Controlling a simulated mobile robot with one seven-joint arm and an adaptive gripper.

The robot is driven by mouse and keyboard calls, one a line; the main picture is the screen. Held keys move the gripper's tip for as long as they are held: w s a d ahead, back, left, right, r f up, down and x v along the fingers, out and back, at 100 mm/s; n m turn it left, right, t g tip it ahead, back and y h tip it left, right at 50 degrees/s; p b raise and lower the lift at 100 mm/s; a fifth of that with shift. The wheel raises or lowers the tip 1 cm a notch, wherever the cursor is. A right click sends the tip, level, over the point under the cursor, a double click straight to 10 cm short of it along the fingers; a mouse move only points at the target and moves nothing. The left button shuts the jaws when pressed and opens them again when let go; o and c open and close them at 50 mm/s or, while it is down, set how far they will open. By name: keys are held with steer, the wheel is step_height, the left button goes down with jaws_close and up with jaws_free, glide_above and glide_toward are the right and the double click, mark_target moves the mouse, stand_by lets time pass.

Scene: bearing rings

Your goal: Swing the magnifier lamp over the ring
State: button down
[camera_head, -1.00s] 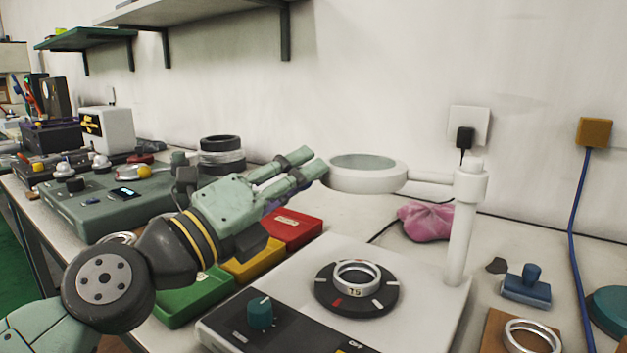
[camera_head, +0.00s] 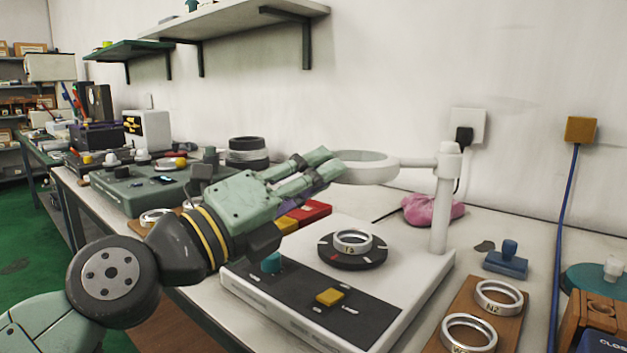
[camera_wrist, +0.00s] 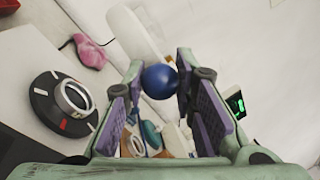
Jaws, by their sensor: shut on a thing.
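The magnifier lamp has a white round head (camera_head: 368,180) on a short arm from a white post (camera_head: 441,212). A metal ring (camera_head: 352,241) lies on a black round dial on the white base; the ring also shows in the wrist view (camera_wrist: 75,97). The lamp head stands above the base, behind the ring in the head view. My gripper (camera_head: 328,162) is at the left edge of the lamp head. In the wrist view, a dark blue ball-shaped knob (camera_wrist: 159,81) sits between the fingers, by the lamp's white rim (camera_wrist: 135,35). The fingers hide it in the head view.
Red and yellow trays lie behind my wrist. A pink cloth (camera_head: 432,209) lies behind the post. A wooden board (camera_head: 512,313) with metal rings and a blue stamp (camera_head: 506,261) are at the right.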

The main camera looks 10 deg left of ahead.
steer(key=shift+s+d, duration=0.1)
steer(key=shift+d, duration=0.2)
steer(key=c, duration=1.3)
jaws_free()
steer(key=shift+a+r, duration=0.1)
steer(key=shift+a, duration=0.05)
steer(key=shift+r, duration=0.3)
step_height(320, 180, up, 8)
steer(key=shift+s+r, duration=0.1)
steer(key=shift+r, duration=0.6)
